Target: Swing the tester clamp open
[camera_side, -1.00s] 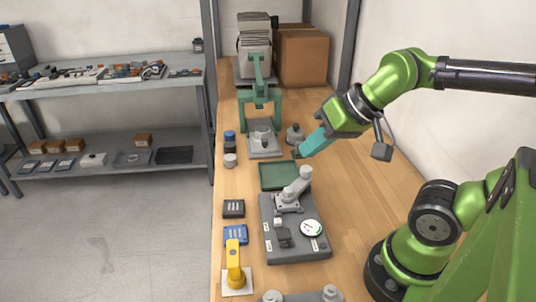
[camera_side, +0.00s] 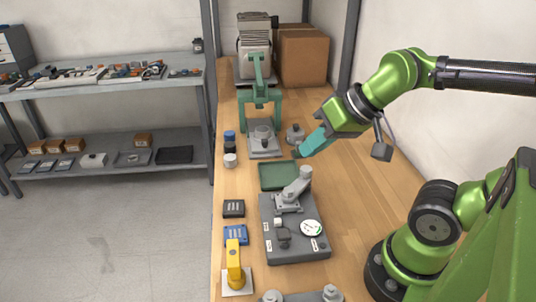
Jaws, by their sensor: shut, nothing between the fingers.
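The tester (camera_side: 288,245) is a dark grey block on the wooden bench, with a round white dial gauge (camera_side: 311,228) on its top. The tester clamp (camera_side: 294,190) is a light grey lever on a plate at the tester's far end; its arm slants up to the right to a rounded knob. My gripper (camera_side: 299,153) has teal fingers that point down and left. It is shut and empty, in the air beyond the clamp and apart from it. I cannot tell whether the clamp is fastened.
A green tray (camera_side: 278,176) lies just beyond the tester. A green press (camera_side: 260,95) stands farther back, with a grey round part (camera_side: 295,134) to its right. A yellow-handled tool (camera_side: 234,265), a blue box (camera_side: 236,234) and a black box (camera_side: 233,208) line the left edge.

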